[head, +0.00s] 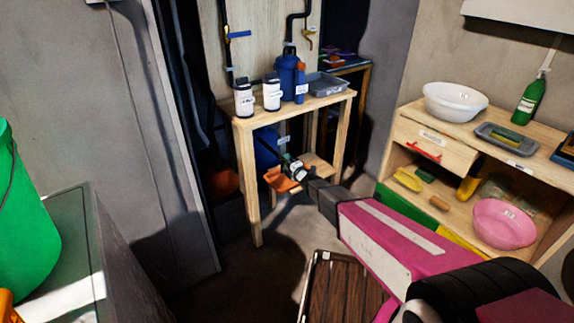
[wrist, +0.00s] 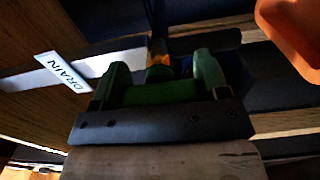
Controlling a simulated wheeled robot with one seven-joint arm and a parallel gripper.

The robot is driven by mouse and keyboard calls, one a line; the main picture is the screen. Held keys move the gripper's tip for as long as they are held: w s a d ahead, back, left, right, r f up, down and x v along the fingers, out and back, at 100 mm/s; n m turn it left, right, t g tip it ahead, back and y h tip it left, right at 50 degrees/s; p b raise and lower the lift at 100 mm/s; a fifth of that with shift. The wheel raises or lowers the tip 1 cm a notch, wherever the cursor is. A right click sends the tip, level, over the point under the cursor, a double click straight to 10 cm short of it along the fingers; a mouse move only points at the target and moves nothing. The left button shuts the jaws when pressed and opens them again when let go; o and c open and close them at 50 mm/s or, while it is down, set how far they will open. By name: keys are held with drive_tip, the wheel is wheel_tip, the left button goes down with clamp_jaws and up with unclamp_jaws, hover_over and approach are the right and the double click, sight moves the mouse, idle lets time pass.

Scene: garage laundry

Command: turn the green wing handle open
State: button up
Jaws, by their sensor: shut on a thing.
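In the wrist view, the green wing handle (wrist: 160,93) shows as a green bar between the two fingers of my gripper (wrist: 160,72). My gripper is shut on it. A yellow-orange fitting (wrist: 159,57) shows just beyond it. A white DRAIN label (wrist: 64,72) is to the left. In the head view my gripper (head: 298,171) is small and dark, under the wooden bench's top and in front of its lower part; the handle is hard to make out there. I cannot tell how far the handle is turned.
An orange tray (head: 282,180) is close to my gripper and also shows in the wrist view (wrist: 295,35). The wooden bench (head: 244,165) carries white canisters (head: 271,94), a blue bottle (head: 287,78) and a grey tray (head: 326,84). A wooden shelf unit (head: 420,150) stands right.

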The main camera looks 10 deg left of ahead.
drive_tip(key=shift+n, duration=0.3)
drive_tip(key=o, duration=0.9)
drive_tip(key=shift+o, duration=0.2)
drive_tip(key=v, duration=1.1)
